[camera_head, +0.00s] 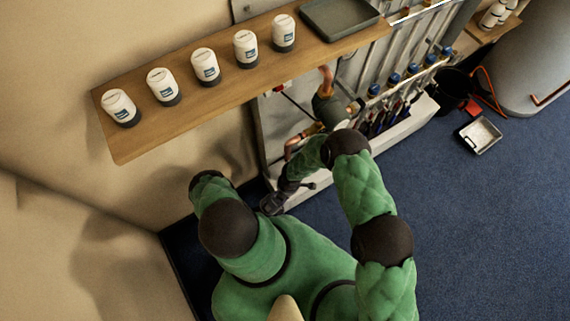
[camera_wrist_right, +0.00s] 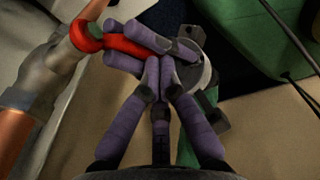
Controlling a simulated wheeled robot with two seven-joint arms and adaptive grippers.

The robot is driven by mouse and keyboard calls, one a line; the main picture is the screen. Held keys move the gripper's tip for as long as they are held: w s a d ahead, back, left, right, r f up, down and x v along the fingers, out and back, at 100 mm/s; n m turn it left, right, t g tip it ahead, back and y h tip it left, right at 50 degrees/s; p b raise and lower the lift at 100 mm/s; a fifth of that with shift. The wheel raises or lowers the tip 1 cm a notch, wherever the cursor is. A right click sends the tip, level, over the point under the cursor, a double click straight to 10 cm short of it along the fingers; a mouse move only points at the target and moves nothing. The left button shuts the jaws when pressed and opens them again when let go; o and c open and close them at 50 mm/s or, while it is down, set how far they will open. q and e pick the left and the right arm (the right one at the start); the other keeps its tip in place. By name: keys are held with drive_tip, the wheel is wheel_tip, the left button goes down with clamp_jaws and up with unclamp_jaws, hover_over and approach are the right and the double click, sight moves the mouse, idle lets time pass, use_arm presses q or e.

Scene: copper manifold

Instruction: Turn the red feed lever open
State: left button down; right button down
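The red feed lever (camera_wrist_right: 119,42) shows in the right wrist view at upper left, on a grey valve with copper pipe. Purple fingers (camera_wrist_right: 134,45) reach in from the right and lie above and below the lever, close against it; they appear to be my left gripper. My right gripper (camera_wrist_right: 158,66) points up the picture, its purple fingers drawn together beside the other fingers, with nothing visible between them. In the head view the dark hands (camera_head: 272,204) meet low at the manifold's near end. The lever is hidden there, and my left forearm is mostly hidden.
A wooden shelf (camera_head: 225,107) with several white jars (camera_head: 206,66) and a grey tray (camera_head: 340,17) juts out above the manifold panel (camera_head: 280,125). A grey tank (camera_head: 530,60), a black bucket (camera_head: 450,88) and a small tray (camera_head: 481,135) stand right. Blue floor is clear (camera_head: 490,230).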

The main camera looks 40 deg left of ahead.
use_arm(q)
drive_tip(key=c, duration=1.2)
unclamp_jaws()
drive_tip(key=shift+s+r, duration=0.1)
drive_tip(key=shift+s, duration=0.05)
drive_tip(key=shift+d, duration=0.1)
